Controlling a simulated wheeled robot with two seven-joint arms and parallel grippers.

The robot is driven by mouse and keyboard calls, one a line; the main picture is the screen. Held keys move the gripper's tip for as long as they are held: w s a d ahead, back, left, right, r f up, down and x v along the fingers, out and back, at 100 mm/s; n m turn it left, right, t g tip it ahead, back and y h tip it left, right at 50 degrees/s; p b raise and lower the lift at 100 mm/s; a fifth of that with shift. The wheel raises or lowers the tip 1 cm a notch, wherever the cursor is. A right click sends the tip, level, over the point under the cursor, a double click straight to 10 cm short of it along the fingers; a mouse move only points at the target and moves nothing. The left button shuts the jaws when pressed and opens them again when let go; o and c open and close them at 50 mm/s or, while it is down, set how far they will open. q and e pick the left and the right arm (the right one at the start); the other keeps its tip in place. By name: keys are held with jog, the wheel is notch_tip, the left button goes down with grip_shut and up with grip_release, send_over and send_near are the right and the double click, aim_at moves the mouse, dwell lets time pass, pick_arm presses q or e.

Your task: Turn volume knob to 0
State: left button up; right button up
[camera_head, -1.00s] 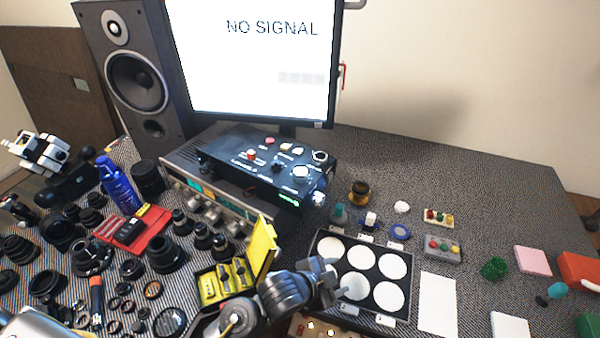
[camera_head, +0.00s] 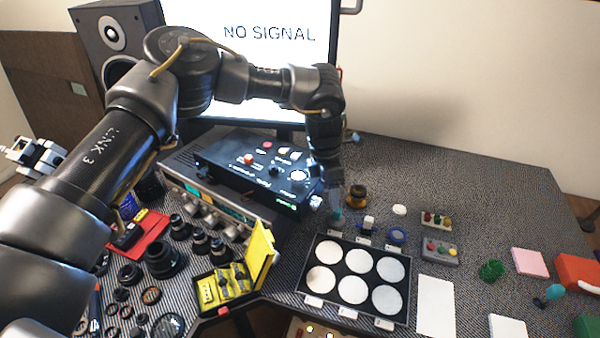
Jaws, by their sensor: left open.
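A black control box (camera_head: 240,170) sits on top of the silver receiver below the monitor. On its top are a red knob (camera_head: 249,159), a small dark knob (camera_head: 276,173) and a larger pale dial (camera_head: 299,176). A silver knob (camera_head: 316,201) sticks out at its right end. The labels are too small to read, so I cannot tell which is the volume knob. My left gripper (camera_head: 333,187) points down at the box's right end, open, and hides the far right corner of the top. I cannot tell whether it touches anything. My right gripper is not in view.
The monitor (camera_head: 265,50) and the speaker (camera_head: 98,35) stand behind my left arm. A tray of white discs (camera_head: 310,278), a yellow case (camera_head: 262,250) and small jars lie in front of the box. Lens parts crowd the left; the right back of the table is clear.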

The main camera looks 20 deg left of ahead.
pick_arm(q)
jog(key=y, duration=0.2)
send_near(297, 175)
jog(key=shift+n+t, duration=0.3)
jog(key=shift+t, duration=0.1)
jog(key=f, duration=0.3)
jog(key=f+p, duration=0.1)
jog(key=f, duration=0.2)
jog(key=f+p, duration=0.1)
jog(key=f, duration=0.2)
jog(key=shift+s+f, duration=0.15)
jog(key=shift+s, duration=0.2)
jog(key=c, duration=1)
